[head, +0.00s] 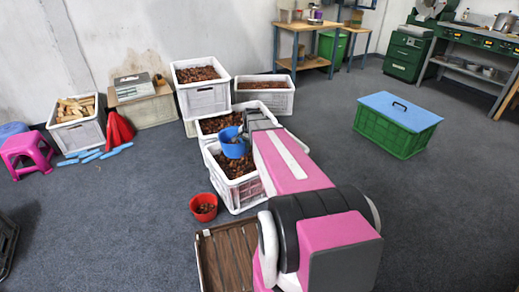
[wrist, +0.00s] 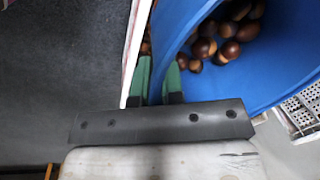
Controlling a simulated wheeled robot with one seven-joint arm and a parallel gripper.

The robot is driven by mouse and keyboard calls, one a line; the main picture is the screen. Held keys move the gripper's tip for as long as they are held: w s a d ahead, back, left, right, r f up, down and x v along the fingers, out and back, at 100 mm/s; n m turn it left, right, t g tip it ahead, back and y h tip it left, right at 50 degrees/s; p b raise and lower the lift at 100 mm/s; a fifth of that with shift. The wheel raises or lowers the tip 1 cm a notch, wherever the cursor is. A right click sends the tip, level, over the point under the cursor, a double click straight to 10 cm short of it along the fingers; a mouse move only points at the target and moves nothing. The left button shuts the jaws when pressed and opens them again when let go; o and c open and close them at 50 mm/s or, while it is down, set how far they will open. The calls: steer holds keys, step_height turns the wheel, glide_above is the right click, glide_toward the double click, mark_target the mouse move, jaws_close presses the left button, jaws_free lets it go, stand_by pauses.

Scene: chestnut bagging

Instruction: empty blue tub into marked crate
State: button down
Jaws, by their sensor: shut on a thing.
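The blue tub (head: 233,149) is above the front white crate (head: 247,196), which holds chestnuts. In the wrist view the blue tub (wrist: 195,22) fills the upper right, with several brown chestnuts inside it. My gripper (wrist: 158,82) has its green fingers on either side of the tub's wall, shut on it at the rim. In the head view my arm hides most of the gripper and part of the crate. I cannot make out a clear mark on any crate.
More white crates of chestnuts (head: 203,98) stand behind. A red tub (head: 204,207) with chestnuts is on the floor, left of the front crate, near a brown slatted tray (head: 228,262). A green crate with a blue lid (head: 398,108) stands right. Floor between is clear.

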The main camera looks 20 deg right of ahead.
steer(key=shift+w+d+f+m+t+h, duration=0.5)
steer(key=shift+w+d+f+m+h, duration=1.95)
steer(key=shift+d+f+m+h, duration=2.05)
steer(key=a+f+n+t+h, duration=0.2)
steer(key=a+h, duration=0.5)
steer(key=h, duration=0.6)
steer(key=shift+a+f+n, duration=0.4)
steer(key=shift+f+n, duration=0.2)
steer(key=shift+n, duration=0.4)
